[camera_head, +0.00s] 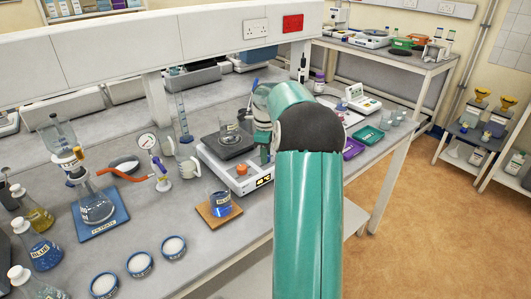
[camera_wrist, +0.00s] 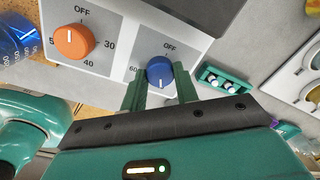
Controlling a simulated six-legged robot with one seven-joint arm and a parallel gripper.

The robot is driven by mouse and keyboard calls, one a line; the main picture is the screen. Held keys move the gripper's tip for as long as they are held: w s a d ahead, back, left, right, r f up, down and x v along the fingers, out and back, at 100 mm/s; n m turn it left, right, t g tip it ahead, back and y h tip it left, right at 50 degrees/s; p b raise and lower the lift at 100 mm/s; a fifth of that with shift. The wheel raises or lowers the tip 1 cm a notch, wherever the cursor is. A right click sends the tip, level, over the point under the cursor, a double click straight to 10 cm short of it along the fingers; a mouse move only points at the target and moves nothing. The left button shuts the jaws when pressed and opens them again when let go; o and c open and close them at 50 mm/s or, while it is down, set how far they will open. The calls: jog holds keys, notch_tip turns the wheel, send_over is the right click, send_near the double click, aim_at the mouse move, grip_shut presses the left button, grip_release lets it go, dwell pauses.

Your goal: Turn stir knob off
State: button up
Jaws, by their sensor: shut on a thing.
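The stir knob (camera_wrist: 159,71) is blue, on the pale front panel of the hotplate stirrer, with OFF printed above it and 600 at its left. A white line on its face runs roughly up and down; which end is the pointer is unclear. My gripper (camera_wrist: 160,82) has its two green fingers on either side of this knob, shut on it. An orange knob (camera_wrist: 74,41) sits to its left, with its own OFF mark above.
A glass beaker (camera_head: 229,134) stands on the stirrer's dark plate. A beaker of blue liquid (camera_head: 221,203) stands on a wooden pad just in front. A flask on a blue mat (camera_head: 98,226) and several round dishes are at the left. A green tray (camera_wrist: 222,82) lies right of the stirrer.

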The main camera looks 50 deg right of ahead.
jog(key=n, duration=0.7)
jog(key=shift+n, duration=0.4)
jog(key=n, duration=0.4)
jog(key=shift+n, duration=0.3)
jog(key=n, duration=0.3)
jog(key=shift+n+y, duration=0.3)
jog(key=n, duration=1)
jog(key=shift+n, duration=2.5)
